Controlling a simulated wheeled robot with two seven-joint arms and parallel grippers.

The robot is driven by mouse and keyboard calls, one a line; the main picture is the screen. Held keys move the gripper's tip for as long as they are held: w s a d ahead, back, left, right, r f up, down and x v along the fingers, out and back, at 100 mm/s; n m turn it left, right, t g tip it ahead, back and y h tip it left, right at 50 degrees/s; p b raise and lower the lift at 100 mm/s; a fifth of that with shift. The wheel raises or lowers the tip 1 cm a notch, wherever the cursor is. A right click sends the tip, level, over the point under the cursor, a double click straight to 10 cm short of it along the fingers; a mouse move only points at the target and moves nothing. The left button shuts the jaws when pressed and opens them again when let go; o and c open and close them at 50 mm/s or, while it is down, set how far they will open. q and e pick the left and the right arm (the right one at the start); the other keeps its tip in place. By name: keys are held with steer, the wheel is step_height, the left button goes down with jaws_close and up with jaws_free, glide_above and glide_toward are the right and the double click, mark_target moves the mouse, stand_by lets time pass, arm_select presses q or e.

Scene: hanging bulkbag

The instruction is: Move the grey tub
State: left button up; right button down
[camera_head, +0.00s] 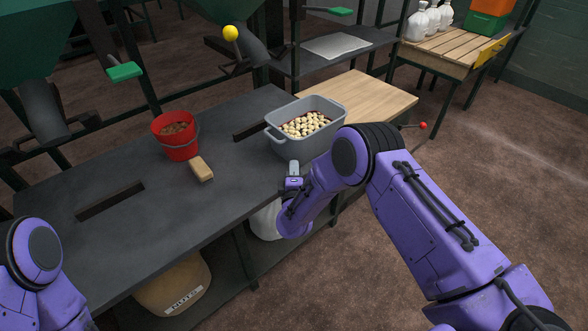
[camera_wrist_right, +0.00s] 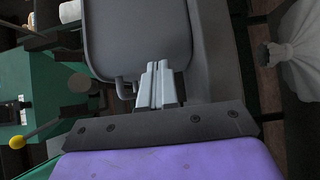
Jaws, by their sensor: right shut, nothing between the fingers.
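The grey tub (camera_head: 300,147) stands upright on the dark bench, near its right end by the wooden board, with many pale round pieces inside. In the right wrist view the tub's grey wall (camera_wrist_right: 140,35) fills the top middle, and a loop handle sits left of my fingers. My right gripper (camera_head: 293,168) is shut and empty, just in front of the tub's near side. In the wrist view its fingers (camera_wrist_right: 157,68) overlap the tub's wall; I cannot tell if they touch it. My left arm shows at the lower left, but its gripper is outside the views.
A red bucket (camera_head: 176,146) and a tan block (camera_head: 202,169) stand on the bench (camera_head: 150,235) left of the tub. The wooden board (camera_head: 370,97) is right of the tub. A yellow-knobbed lever (camera_head: 231,34) rises behind. A white sack (camera_wrist_right: 300,55) hangs or stands below.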

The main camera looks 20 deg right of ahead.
mark_target(324, 145)
steer(key=w+d+b, duration=0.1)
steer(key=w+d, duration=0.1)
steer(key=d, duration=0.2)
steer(key=w+d+b, duration=0.1)
steer(key=w+d, duration=0.1)
steer(key=d, duration=0.2)
steer(key=w+d+b, duration=0.2)
steer(key=d, duration=0.3)
steer(key=shift+f, duration=0.1)
steer(key=shift+d, duration=0.25)
